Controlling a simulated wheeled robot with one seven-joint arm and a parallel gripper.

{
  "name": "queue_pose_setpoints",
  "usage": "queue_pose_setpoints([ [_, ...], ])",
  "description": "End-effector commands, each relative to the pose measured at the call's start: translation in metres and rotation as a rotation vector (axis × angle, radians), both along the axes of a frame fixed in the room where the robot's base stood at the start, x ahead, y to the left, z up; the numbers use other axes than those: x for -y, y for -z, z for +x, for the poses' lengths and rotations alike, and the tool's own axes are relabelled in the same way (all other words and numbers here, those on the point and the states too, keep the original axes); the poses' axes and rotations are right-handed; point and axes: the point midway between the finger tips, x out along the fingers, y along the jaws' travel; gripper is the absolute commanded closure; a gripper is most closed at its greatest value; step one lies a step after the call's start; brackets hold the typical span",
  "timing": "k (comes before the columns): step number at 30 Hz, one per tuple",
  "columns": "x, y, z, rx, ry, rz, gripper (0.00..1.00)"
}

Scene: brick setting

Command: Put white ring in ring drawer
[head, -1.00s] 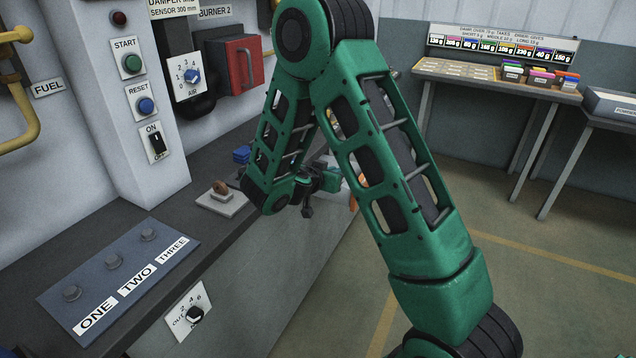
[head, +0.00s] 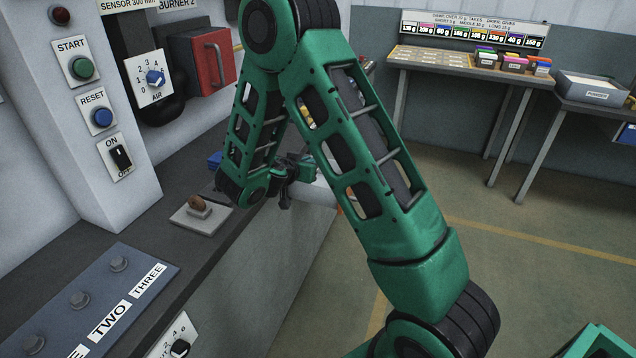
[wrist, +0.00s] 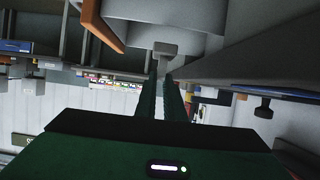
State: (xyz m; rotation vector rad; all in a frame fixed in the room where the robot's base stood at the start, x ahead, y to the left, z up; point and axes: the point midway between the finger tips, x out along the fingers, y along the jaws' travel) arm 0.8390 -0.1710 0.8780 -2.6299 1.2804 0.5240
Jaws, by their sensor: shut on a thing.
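My gripper (head: 290,185) is at the far end of my arm, low by the front edge of the dark counter and mostly hidden behind my arm links. In the wrist view its two fingers (wrist: 161,80) are close together, shut on the narrow stem of a grey T-shaped piece (wrist: 165,48) in front of a rounded grey body. It looks like a handle, but I cannot tell for sure. A pale box-like part (head: 322,192) shows just right of my gripper in the head view. I cannot make out the white ring or name the ring drawer in these frames.
A dark counter (head: 180,180) runs along the left with a brown knob on a plate (head: 198,206) and a ONE-TWO-THREE panel (head: 110,290). A bench with coloured boxes (head: 512,62) and a powder tray (head: 595,88) stand at the back right.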

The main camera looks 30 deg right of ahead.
Motion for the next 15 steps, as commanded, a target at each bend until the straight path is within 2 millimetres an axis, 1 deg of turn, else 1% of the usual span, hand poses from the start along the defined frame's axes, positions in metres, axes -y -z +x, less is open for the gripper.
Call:
queue_pose_setpoints([
  [1, 0.009, 0.006, 0.003, -0.002, 0.006, 0.000, 1.00],
  [3, 0.022, 0.015, 0.010, -0.002, 0.007, 0.000, 1.00],
  [9, 0.055, 0.038, 0.030, 0.000, 0.005, 0.000, 1.00],
  [12, 0.071, 0.049, 0.039, -0.001, 0.004, 0.000, 1.00],
  [15, 0.082, 0.057, 0.047, 0.001, 0.003, 0.001, 1.00],
])
